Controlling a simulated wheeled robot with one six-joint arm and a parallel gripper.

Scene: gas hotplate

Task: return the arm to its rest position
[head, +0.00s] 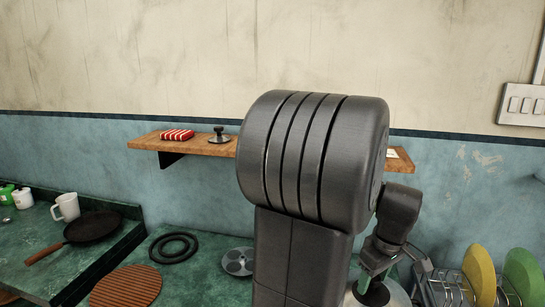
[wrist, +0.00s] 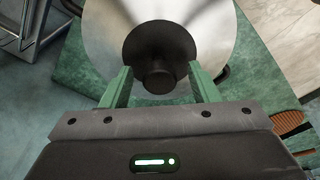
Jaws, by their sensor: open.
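My gripper (wrist: 160,70) is open in the wrist view, its two green fingers apart on either side of a black knob (wrist: 158,80). The knob stands in the middle of a round, shiny metal lid (wrist: 105,35). I cannot tell whether the fingers touch the knob. In the head view my gripper (head: 375,268) is low at the right, above the lid (head: 398,296), whose dark knob is just below the fingers. My arm fills the middle of the head view and hides part of the counter and the wall shelf (head: 205,147).
A dish rack (head: 450,290) with a yellow plate (head: 480,272) and a green plate (head: 522,275) stands right of my gripper. A frying pan (head: 92,227) and white mug (head: 66,207) are at the left. A brown round trivet (head: 126,287) and black rings (head: 173,247) lie on the counter.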

